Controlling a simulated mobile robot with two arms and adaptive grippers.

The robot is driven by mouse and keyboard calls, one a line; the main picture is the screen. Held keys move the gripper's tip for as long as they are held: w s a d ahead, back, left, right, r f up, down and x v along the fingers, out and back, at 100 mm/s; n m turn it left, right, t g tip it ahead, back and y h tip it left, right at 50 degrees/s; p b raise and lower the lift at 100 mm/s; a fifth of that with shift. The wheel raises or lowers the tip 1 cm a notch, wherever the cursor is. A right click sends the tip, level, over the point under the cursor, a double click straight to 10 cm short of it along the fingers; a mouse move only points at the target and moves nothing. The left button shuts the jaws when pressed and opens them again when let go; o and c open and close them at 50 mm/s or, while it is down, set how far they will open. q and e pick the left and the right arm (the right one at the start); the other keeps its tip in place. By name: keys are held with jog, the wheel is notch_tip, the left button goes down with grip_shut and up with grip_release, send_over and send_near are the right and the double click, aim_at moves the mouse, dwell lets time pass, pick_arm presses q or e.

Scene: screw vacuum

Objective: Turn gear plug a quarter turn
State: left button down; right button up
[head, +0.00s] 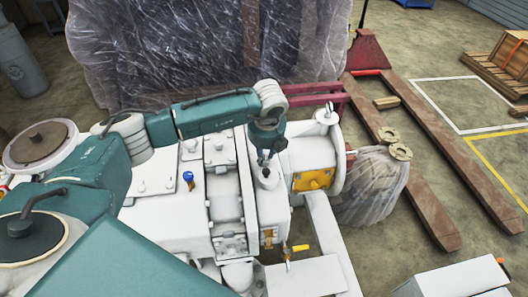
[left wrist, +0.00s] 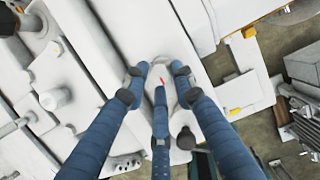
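The vacuum machine is a large white body (head: 165,225) in the middle of the head view. The gear plug (head: 267,178) is a small light stub with a dark top on its upper face. The fingertips (left wrist: 158,76) stand apart; whether any touches the plug I cannot tell. My right gripper is not in view.
A yellow plate (head: 313,180) sits right of the plug. Behind is a plastic-wrapped load (head: 190,50). A brown pallet truck (head: 420,180) lies on the floor at right.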

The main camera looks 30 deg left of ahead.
pick_arm(q)
jog(key=shift+w+r, duration=0.25)
jog(key=shift+w, duration=0.05)
jog(key=n, duration=0.2)
jog(key=n+b, duration=0.1)
jog(key=n, duration=0.1)
jog(key=shift+w+d+n+g+y, duration=0.1)
jog(key=shift+w+n+g+y, duration=0.05)
jog(key=shift+n+g+y, duration=0.2)
jog(key=n+g, duration=0.1)
jog(key=n, duration=0.2)
jog(key=shift+y, duration=0.25)
jog(key=shift+n+b, duration=0.3)
jog(key=shift+n, duration=0.75)
jog(key=c, duration=1.4)
grip_release()
jog(key=shift+a, duration=0.25)
jog(key=shift+f+g, duration=0.15)
jog(key=shift+g, duration=0.1)
